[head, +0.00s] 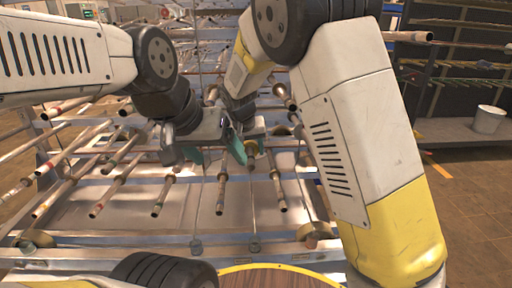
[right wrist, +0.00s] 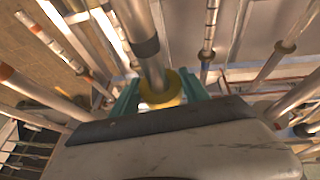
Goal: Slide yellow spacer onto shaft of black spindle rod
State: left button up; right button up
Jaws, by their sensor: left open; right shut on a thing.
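The yellow spacer (right wrist: 163,97) is a ring gripped between the teal fingertips of my right gripper (right wrist: 160,94). It also shows small in the head view (head: 251,147), beside the right gripper (head: 244,149). In the right wrist view a grey rod with a dark band (right wrist: 146,47) runs down to the ring, its end at the ring's opening. I cannot tell whether it is inside the ring or just in front of it, nor whether it is the black spindle rod. My left gripper (head: 184,156) is open with teal fingers, left of the right gripper, among the rods.
A metal rack (head: 130,195) carries many rods that point towards me, crowding both grippers. Another rod with a collar (right wrist: 207,50) stands close right of the held spacer. A white bucket (head: 489,119) is on a shelf at the right. A round wooden top (head: 275,279) is at the bottom.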

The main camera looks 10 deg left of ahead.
aim_at(251, 152)
jog(key=shift+w+a+f, duration=0.15)
jog(key=shift+w+a, duration=0.15)
jog(key=shift+w, duration=1.1)
jog(key=shift+w+a+f, duration=0.1)
jog(key=shift+w+a, duration=0.15)
jog(key=shift+w, duration=1.15)
jog(key=shift+w+a+f, duration=0.15)
jog(key=shift+w+a, duration=0.15)
jog(key=shift+w, duration=1.1)
jog(key=shift+w, duration=0.1)
jog(key=shift+w+a+f, duration=0.1)
jog(key=shift+w+a, duration=0.05)
jog(key=shift+w, duration=0.45)
jog(key=shift+w+a, duration=0.15)
jog(key=shift+w, duration=0.45)
jog(key=o, duration=1.4)
jog(key=shift+o, duration=0.2)
jog(key=r, duration=0.3)
jog(key=shift+s+r, duration=0.2)
jog(key=shift+r, duration=0.2)
jog(key=s+d, duration=0.1)
jog(key=s, duration=0.3)
jog(key=s+d, duration=0.1)
jog(key=s, duration=0.4)
jog(key=s+d+r, duration=0.1)
jog(key=s, duration=0.4)
jog(key=shift+s+r, duration=0.1)
jog(key=shift+s, duration=0.1)
jog(key=shift+s+d, duration=0.15)
jog(key=shift+s, duration=0.3)
